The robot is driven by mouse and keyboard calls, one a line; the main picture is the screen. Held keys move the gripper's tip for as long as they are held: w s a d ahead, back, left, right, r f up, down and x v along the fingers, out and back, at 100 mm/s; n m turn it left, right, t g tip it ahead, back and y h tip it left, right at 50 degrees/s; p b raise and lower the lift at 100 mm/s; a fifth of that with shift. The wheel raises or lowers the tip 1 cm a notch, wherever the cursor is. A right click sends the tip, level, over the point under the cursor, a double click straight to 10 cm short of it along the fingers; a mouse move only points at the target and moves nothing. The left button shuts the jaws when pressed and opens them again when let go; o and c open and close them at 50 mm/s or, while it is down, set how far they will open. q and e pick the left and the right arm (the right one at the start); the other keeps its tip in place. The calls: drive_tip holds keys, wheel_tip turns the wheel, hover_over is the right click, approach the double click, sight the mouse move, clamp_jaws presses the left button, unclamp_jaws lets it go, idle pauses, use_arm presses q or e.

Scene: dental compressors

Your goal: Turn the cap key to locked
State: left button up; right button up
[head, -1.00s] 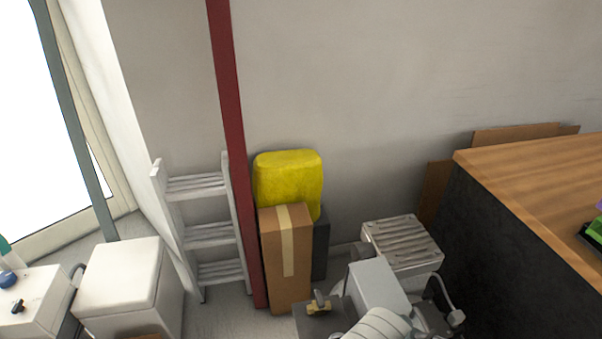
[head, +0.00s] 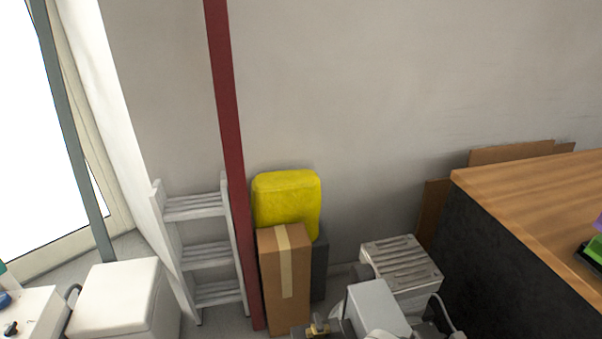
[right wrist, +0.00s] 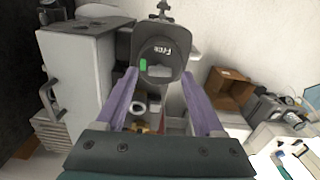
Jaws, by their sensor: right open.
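In the right wrist view a dark grey rounded part (right wrist: 152,76) with an opening, a small green mark and lettering that seems to read "Free" upside down stands just beyond my right gripper (right wrist: 160,73). A small dark knob-like piece shows at its far end; I cannot tell whether this is the cap key. My right gripper's two purple fingers are open, with the tips on either side of the grey part's near edge. Contact cannot be told. In the head view a brass-coloured fitting (head: 319,327) shows at the bottom edge. My left gripper is not in view.
A pale grey box (head: 376,308) and a slatted unit (head: 400,262) stand beside the wooden-topped counter (head: 530,190). A cardboard box (head: 283,285), yellow container (head: 286,205), red post (head: 232,150) and ladder (head: 205,250) stand by the wall. A white cabinet (right wrist: 75,75) is left in the wrist view.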

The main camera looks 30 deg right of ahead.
wheel_tip(320, 180, up, 9)
drive_tip(key=p, duration=0.4)
